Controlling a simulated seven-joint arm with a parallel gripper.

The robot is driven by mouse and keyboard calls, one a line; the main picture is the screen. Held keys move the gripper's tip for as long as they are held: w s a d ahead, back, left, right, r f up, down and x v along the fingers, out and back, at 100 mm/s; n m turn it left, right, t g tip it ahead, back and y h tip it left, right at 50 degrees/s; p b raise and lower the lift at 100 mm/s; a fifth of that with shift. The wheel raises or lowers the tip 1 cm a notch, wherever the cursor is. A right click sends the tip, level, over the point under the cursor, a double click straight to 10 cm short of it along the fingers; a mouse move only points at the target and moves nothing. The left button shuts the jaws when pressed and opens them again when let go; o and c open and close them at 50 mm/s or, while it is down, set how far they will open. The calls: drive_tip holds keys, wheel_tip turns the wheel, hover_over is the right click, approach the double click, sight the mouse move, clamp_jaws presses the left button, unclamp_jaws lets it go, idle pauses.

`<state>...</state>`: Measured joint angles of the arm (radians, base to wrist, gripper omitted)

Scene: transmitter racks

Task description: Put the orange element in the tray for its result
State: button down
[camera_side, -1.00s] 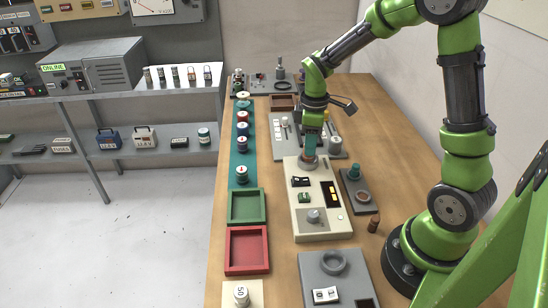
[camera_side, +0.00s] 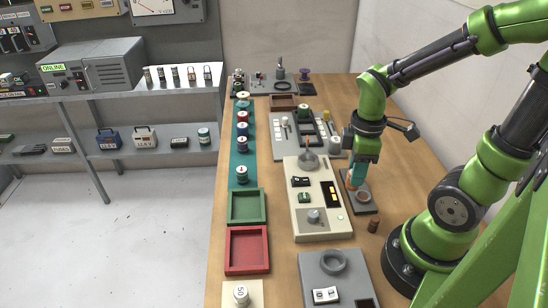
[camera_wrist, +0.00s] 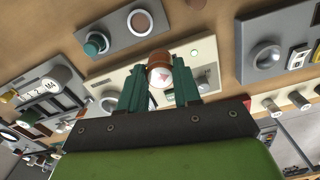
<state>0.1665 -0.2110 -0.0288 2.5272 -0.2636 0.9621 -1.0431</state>
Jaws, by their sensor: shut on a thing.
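My gripper (camera_wrist: 160,92) is shut on the orange element (camera_wrist: 159,68), a short orange-brown cylinder with a pale end bearing a red mark. In the side view my gripper (camera_side: 356,184) is right of the cream test panel, low by the small grey block (camera_side: 367,208) with the round ring. The fingers partly hide the element there. The green tray (camera_side: 247,223) and the red tray (camera_side: 247,271) lie left of the panel, both empty. The cream test panel (camera_side: 318,226) has a round socket (camera_side: 310,160) at its far end, which looks empty.
A teal mat (camera_side: 241,172) with several spools runs along the table's left edge. A small brown tray (camera_side: 283,102) is at the back. A grey unit (camera_side: 338,275) is in front.

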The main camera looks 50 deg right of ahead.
drive_tip(key=w+a+n, duration=0.2)
drive_tip(key=w+a, duration=0.6)
drive_tip(key=w, duration=0.2)
drive_tip(key=m, duration=0.2)
approach(247, 209)
wheel_tip(247, 209, down, 4)
drive_tip(key=shift+r, duration=0.1)
drive_tip(key=c, duration=0.8)
unclamp_jaws()
drive_tip(key=shift+s, duration=0.1)
